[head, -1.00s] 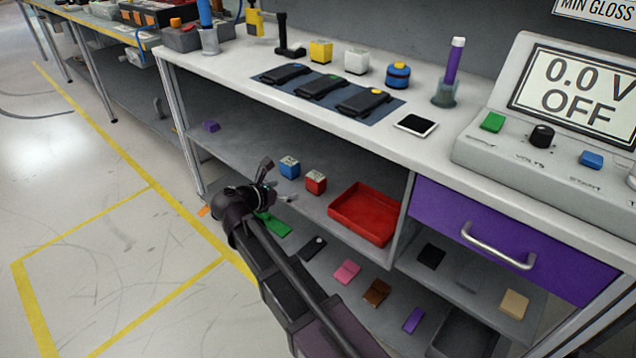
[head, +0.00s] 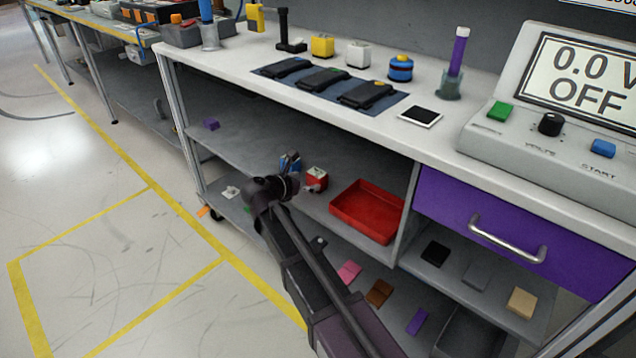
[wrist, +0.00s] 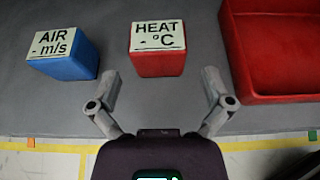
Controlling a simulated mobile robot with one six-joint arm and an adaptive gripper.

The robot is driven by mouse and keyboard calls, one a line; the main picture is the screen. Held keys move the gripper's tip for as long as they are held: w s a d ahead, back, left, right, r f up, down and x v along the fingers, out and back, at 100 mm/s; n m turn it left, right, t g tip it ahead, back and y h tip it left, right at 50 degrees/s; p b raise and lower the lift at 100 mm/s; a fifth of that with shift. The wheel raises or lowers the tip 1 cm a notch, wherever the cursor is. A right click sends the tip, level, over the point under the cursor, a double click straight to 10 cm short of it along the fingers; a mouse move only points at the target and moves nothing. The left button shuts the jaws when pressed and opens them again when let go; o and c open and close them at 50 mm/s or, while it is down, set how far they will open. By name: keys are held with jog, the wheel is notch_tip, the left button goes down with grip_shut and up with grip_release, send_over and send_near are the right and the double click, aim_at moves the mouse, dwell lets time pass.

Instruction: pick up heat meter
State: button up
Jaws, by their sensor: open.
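The heat meter (wrist: 157,50) is a small red block with a white label reading "HEAT °C", standing on the grey middle shelf. In the head view the heat meter (head: 317,179) sits just right of my gripper (head: 300,183), which partly covers the area there. In the wrist view my gripper (wrist: 160,92) is open and empty, its two fingers spread on either side of the line to the meter. The meter lies a little beyond the fingertips, roughly centred between them.
A blue air meter (wrist: 65,55) stands left of the heat meter, also seen in the head view (head: 290,163). A red tray (head: 366,212) lies close on the right. The white worktop (head: 300,95) overhangs the shelf. A purple drawer (head: 520,230) is further right.

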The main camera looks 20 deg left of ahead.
aim_at(312, 180)
jog(key=shift+f+b+x, duration=0.2)
jog(key=shift+b+x, duration=0.85)
jog(key=shift+x, duration=1.15)
jog(key=shift+w+f, duration=0.1)
jog(key=shift+w, duration=0.15)
jog(key=c, duration=1.1)
